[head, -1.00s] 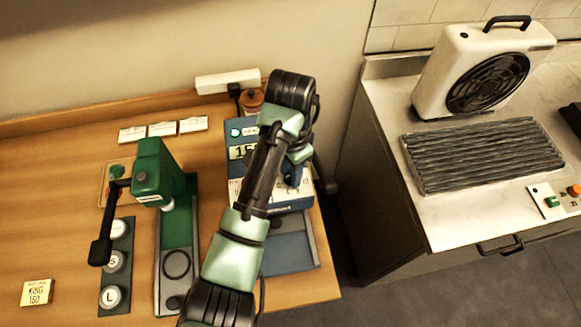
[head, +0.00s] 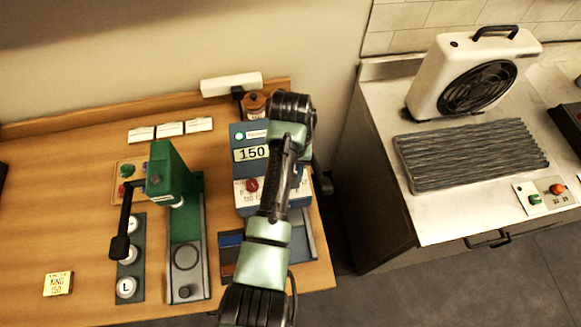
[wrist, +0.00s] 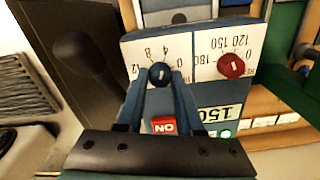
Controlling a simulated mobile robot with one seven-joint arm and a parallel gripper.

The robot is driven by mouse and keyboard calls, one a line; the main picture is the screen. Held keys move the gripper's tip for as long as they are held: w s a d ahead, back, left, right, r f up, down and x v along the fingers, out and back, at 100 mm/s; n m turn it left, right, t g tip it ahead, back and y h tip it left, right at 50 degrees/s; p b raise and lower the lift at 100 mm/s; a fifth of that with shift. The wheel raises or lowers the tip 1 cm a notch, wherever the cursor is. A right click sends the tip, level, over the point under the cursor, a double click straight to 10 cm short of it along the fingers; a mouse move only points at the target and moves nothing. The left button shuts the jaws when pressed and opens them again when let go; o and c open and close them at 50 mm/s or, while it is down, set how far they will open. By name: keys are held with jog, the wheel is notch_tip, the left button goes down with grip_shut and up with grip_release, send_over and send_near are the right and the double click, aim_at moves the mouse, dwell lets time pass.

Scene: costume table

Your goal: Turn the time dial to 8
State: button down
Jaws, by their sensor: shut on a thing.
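In the wrist view, which sees the machine upside down, the time dial is a small blue knob (wrist: 160,75) with a white mark. Printed 0, 4, 8 and 12 curve around it; I cannot read its exact setting. My gripper (wrist: 160,79) is shut on the knob, one blue finger on each side. In the head view my arm hides the knob and fingertips. The blue machine (head: 240,134) has a 150 display (head: 250,154) and a red dial (head: 252,185) marked 120, 150, 180. A red ON switch (wrist: 164,126) sits near the knob.
A green press (head: 172,172) with a black lever stands left of the machine. Several cards (head: 171,129) lie behind it. A brown jar (head: 253,103) is behind the machine. To the right, across a gap, a counter (head: 450,215) holds a white fan (head: 470,75).

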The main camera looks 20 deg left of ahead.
jog(key=n+p, duration=0.1)
jog(key=n, duration=0.3)
jog(key=shift+r+n, duration=0.15)
jog(key=shift+n, duration=0.15)
jog(key=n+p, duration=0.1)
jog(key=n, duration=0.3)
jog(key=shift+n, duration=0.4)
jog(key=c, duration=0.6)
grip_release()
jog(key=shift+o, duration=0.2)
notch_tip(320, 180, up, 13)
jog(key=p, duration=0.2)
